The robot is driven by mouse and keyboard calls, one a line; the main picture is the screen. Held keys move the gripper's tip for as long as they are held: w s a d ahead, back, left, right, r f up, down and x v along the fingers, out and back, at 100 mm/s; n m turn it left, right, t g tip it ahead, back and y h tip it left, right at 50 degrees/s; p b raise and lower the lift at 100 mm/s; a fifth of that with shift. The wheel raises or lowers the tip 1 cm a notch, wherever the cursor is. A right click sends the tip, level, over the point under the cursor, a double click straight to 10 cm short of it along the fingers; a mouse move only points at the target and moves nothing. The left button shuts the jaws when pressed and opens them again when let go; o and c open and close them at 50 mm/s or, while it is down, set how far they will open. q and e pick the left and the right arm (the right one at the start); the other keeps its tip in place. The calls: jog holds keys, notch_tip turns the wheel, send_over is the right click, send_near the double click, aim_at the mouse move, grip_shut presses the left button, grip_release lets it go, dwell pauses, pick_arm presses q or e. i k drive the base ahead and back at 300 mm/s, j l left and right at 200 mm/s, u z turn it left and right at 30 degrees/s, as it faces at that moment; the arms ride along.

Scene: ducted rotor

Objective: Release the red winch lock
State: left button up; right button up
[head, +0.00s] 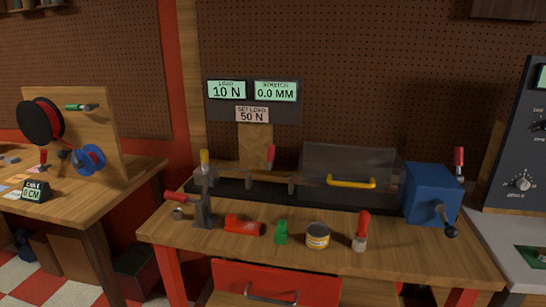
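A blue winch box (431,194) stands at the right end of the workbench, with a black crank (446,221) on its front. A red-handled lever (459,160) stands upright at the box's right rear, and it looks like the winch lock. How its lower end joins the box is too small to tell. Neither of my grippers shows in the head view.
A clear cover (348,160) with a yellow handle (351,183) sits left of the winch. A red-handled clamp (203,208), red tool (243,226), green piece (281,232), tin (317,236) and red-handled brush (361,230) stand along the front. Displays read 10 N, 0.0 MM and 50 N.

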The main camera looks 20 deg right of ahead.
aim_at(458, 159)
jog(key=z, duration=1.65)
jog(key=i+l+u, duration=0.2)
jog(key=i+l, duration=0.5)
